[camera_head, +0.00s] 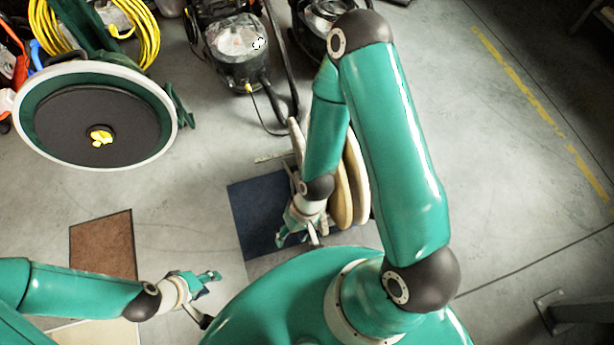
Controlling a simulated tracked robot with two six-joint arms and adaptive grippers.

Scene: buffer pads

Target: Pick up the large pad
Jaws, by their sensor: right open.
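Round tan pads stand upright side by side in the middle, partly hidden behind my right arm. One pad (341,198) shows just right of my forearm, and another pad (357,178) stands beside it. A pale edge shows left of the forearm and may be a further pad. I cannot tell for sure which is the large one. My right gripper (298,239) is open and empty, pointing down just left of the pads, apart from them as far as I can see. My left gripper (206,298) is open and empty at the lower left, away from the pads.
A blue mat (245,209) lies under my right gripper. A brown mat (103,240) and a cream mat (95,334) lie at left. A machine with a round dark disc (62,122) stands upper left. Vacuum-like machines (238,45) stand at the top. The right floor is mostly clear.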

